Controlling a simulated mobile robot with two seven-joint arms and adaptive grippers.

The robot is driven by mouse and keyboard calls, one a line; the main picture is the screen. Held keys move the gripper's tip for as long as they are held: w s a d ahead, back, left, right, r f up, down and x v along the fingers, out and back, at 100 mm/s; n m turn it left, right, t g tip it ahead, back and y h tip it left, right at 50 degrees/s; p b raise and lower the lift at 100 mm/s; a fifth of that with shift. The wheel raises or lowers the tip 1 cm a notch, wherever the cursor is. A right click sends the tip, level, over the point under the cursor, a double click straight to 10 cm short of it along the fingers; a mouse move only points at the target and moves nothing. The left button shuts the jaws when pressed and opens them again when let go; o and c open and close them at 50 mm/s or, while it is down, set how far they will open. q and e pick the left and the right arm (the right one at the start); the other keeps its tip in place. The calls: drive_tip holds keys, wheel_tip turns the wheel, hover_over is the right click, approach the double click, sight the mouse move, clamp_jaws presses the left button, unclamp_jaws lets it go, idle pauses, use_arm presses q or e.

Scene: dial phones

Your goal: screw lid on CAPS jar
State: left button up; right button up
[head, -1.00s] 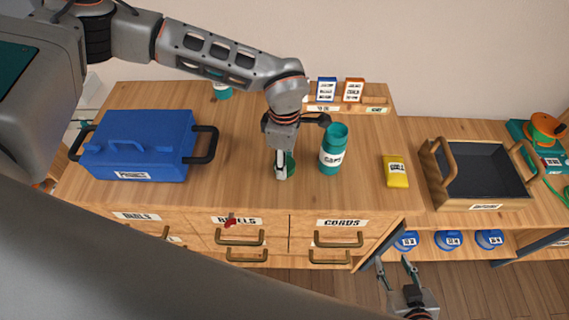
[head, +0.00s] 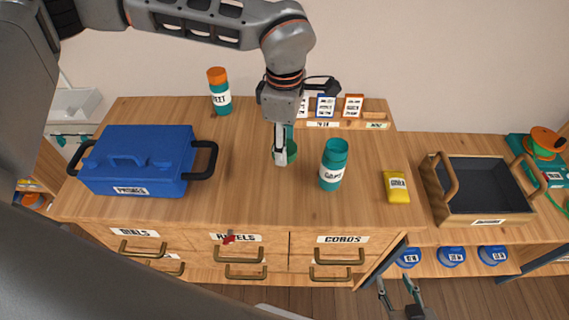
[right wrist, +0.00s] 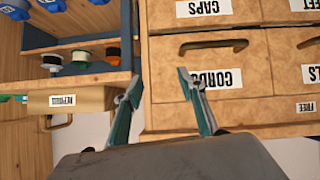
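The teal CAPS jar (head: 332,172) stands upright on the wooden counter in the head view, with nothing gripping it. My left gripper (head: 283,158) points down to the left of the jar, apart from it. It appears shut on a dark green lid (head: 291,152), partly hidden behind its pale finger. My right gripper (head: 399,288) is low in front of the cabinet, open and empty. In the right wrist view its fingers (right wrist: 165,105) are spread wide before the CORDS drawer.
A blue toolbox (head: 138,160) stands at left, an orange-capped jar (head: 220,92) behind. A yellow packet (head: 396,187) lies right of the CAPS jar. A dark open tray (head: 485,221) with handles is further right. Drawers with handles (head: 331,275) line the front.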

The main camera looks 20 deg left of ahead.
use_arm(q)
wheel_tip(320, 180, up, 6)
drive_tip(key=shift+r, duration=0.8)
